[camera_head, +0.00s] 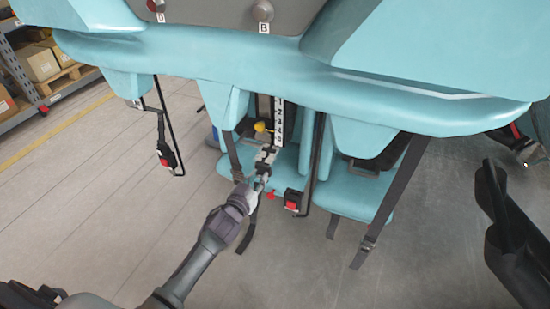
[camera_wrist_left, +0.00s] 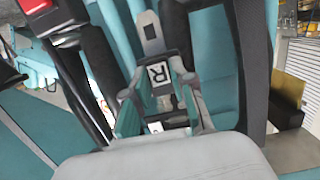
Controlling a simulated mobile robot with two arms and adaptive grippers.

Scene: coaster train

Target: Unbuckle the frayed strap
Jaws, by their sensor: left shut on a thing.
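My left gripper (camera_head: 264,172) reaches up to the middle teal seat and is shut on a grey metal buckle tongue (camera_wrist_left: 150,32). The tongue also shows above its fingers (camera_wrist_left: 160,85) in the left wrist view. A dark strap (camera_head: 231,150) runs down to the gripper, and a loose end (camera_head: 249,235) hangs below it. A buckle with a red button (camera_head: 292,202) sits right of the gripper, apart from it. It likely shows in the left wrist view's top left corner (camera_wrist_left: 38,5). I cannot make out fraying on any strap. My right gripper cannot be made out.
Another red-button buckle (camera_head: 166,156) hangs by the left seat. A long dark strap (camera_head: 392,205) hangs at the right seat (camera_head: 352,197). A white numbered scale (camera_head: 279,122) stands above the gripper. Shelving with boxes (camera_head: 38,63) is at the far left. The floor is clear.

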